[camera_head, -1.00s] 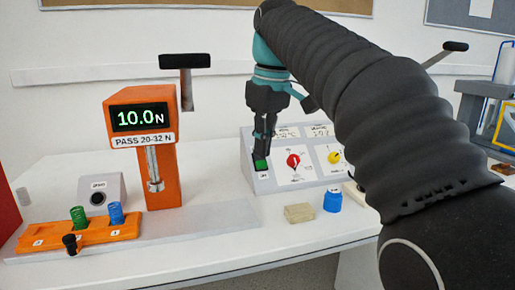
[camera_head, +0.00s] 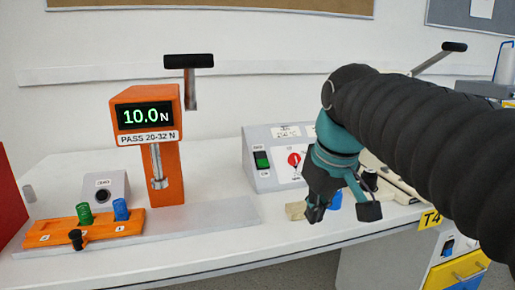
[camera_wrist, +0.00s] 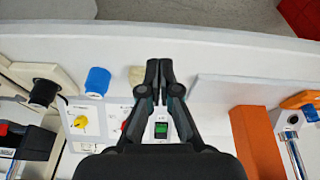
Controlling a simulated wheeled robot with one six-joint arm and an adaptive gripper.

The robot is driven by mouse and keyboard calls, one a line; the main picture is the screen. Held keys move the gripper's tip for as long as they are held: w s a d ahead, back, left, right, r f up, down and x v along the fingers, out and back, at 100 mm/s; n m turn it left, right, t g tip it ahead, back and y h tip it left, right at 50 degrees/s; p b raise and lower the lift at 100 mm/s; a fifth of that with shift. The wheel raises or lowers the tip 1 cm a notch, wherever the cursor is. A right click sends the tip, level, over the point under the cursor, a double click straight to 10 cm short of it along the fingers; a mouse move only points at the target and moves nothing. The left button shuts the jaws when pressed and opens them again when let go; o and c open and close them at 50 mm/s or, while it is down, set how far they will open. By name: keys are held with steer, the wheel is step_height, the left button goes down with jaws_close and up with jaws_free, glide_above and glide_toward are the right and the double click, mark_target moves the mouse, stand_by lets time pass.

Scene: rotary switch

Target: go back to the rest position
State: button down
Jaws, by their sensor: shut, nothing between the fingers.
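My gripper (camera_head: 314,212) is shut and empty, with its fingers pointing down near the table's front edge. It is in front of the grey control panel (camera_head: 252,134) and apart from it. The panel carries a green rocker switch (camera_head: 262,160) and a red rotary knob (camera_head: 295,159). My wrist and gripper hide the panel's right side in the head view. In the wrist view my closed fingers (camera_wrist: 159,66) are at the centre, with the green switch (camera_wrist: 160,130), the red knob (camera_wrist: 124,126) and the yellow knob (camera_wrist: 80,122) showing around them.
An orange force tester (camera_head: 166,175) reading 10.0 N stands left of the panel, with an orange spring tray (camera_head: 60,233) beside it. A wooden block (camera_head: 295,210) and a blue cylinder (camera_head: 335,199) are close to my gripper, partly hidden. The table's front middle (camera_head: 225,237) is clear.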

steer(key=s+d+f+m+t, duration=0.1)
steer(key=s+d+f+m, duration=0.1)
steer(key=s+f, duration=0.3)
steer(key=s+d+f+m+t, duration=0.1)
steer(key=s+d+f+m, duration=0.1)
steer(key=s+f, duration=0.4)
step_height(320, 180, down, 5)
steer(key=shift+s+d+f+h, duration=0.1)
steer(key=shift+s+d+h, duration=0.25)
steer(key=shift+d, duration=0.4)
steer(key=shift+w+a, duration=0.1)
steer(key=shift+a, duration=0.05)
